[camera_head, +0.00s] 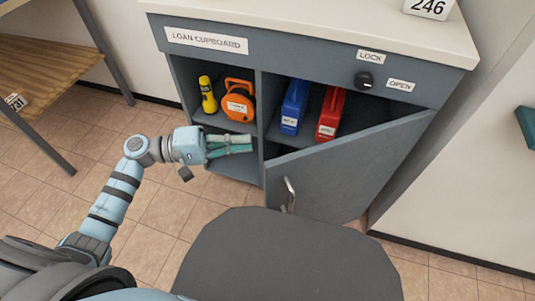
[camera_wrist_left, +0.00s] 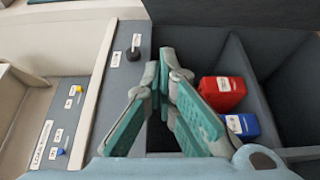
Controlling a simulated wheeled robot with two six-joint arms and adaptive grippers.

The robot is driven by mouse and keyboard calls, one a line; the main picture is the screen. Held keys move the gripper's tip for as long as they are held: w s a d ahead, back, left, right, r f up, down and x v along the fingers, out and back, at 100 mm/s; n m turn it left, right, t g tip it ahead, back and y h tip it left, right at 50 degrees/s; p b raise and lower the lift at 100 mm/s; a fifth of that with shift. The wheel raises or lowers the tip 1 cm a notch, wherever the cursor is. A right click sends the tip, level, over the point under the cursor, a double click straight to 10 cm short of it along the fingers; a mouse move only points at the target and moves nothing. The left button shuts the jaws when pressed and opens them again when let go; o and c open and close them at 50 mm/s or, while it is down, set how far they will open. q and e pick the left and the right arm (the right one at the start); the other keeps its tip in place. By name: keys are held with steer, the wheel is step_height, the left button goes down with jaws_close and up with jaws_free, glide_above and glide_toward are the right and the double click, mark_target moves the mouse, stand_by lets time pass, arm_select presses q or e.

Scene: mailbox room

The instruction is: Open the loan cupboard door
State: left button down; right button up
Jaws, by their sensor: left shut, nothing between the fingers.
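The loan cupboard (camera_head: 300,50) is grey with a pale top and a name label on its front. Its door (camera_head: 345,170) stands partly open, swung out from the right side, with a metal handle (camera_head: 290,194) near its left edge. A dark round knob (camera_head: 368,80) sits between the LOCK and OPEN labels; a knob also shows in the left wrist view (camera_wrist_left: 133,54). My left gripper (camera_head: 248,144) is shut and empty, in front of the left compartment, close to the door's free edge. Whether it touches the door I cannot tell. My right gripper is not in view.
Inside are a yellow torch (camera_head: 208,94), an orange reel (camera_head: 239,100), a blue box (camera_head: 294,106) and a red box (camera_head: 330,113). A wooden-topped table (camera_head: 50,60) stands at left. Tiled floor (camera_head: 150,235) is clear before the cupboard's left side.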

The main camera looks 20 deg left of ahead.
arm_select(q)
steer(key=s+d, duration=0.1)
steer(key=d, duration=0.6)
steer(key=shift+s, duration=0.25)
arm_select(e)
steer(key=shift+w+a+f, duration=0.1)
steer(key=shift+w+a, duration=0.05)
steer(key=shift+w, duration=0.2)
